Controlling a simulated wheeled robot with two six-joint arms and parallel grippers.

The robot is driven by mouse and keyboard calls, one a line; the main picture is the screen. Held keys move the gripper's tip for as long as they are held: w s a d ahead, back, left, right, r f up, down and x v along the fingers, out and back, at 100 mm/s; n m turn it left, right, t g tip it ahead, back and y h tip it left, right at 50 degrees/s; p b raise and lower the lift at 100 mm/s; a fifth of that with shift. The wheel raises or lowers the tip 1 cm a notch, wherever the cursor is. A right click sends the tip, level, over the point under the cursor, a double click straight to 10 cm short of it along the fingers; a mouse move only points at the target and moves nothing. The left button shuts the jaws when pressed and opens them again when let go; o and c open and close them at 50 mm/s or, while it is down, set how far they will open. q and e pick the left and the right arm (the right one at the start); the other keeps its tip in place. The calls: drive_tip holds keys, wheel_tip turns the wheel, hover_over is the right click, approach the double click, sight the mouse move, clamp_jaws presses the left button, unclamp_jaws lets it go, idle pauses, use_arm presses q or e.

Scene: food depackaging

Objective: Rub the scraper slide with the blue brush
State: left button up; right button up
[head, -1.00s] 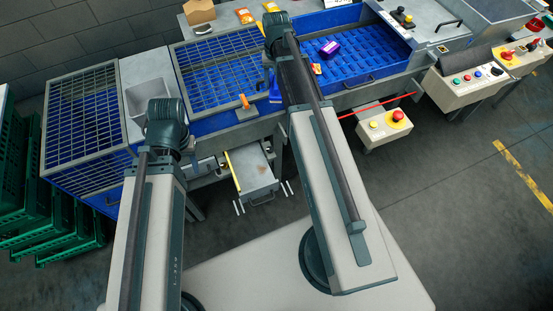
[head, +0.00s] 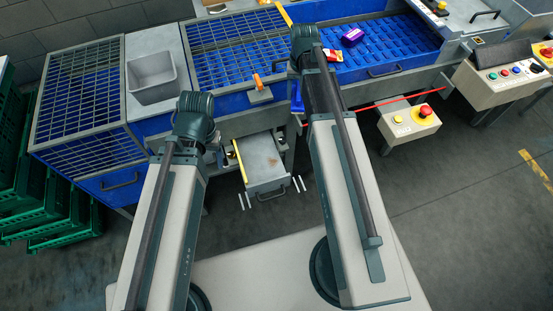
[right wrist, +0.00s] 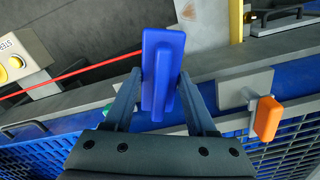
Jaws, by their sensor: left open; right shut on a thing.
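The blue brush (right wrist: 163,70) is held in my right gripper (right wrist: 160,88), whose two fingers close on it from both sides in the right wrist view. In the head view, the brush (head: 297,97) shows partly beside my right arm, which hides that gripper. A grey slide (head: 262,167), apparently the scraper slide, is pulled out below the blue conveyor. It has a yellow strip along its left edge and a small brownish mark. The brush is above and apart from it. My left gripper (head: 225,157) is small, mostly hidden by its arm, and left of the slide.
An orange-handled grey plate (head: 258,93) sits on the conveyor's front edge. A red bar (head: 375,107) and a button box with a red knob (head: 410,122) are to the right. A purple package (head: 353,36) lies on the blue bed. Green crates (head: 40,195) stand at left.

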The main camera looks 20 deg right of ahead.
drive_tip(key=s+a+f+n+b, duration=0.1)
drive_tip(key=s+a+f+b, duration=0.1)
drive_tip(key=f+b, duration=0.4)
drive_tip(key=s+a+f+n+b, duration=0.2)
drive_tip(key=s+a+f+b, duration=0.1)
drive_tip(key=f+b, duration=0.3)
drive_tip(key=s+a+f+n+b, duration=0.1)
drive_tip(key=s+a+f+b, duration=0.1)
drive_tip(key=a+f+b, duration=0.3)
wheel_tip(320, 180, down, 4)
drive_tip(key=shift+s+r+b, duration=0.1)
drive_tip(key=shift+s+b, duration=0.25)
drive_tip(key=shift+b, duration=0.3)
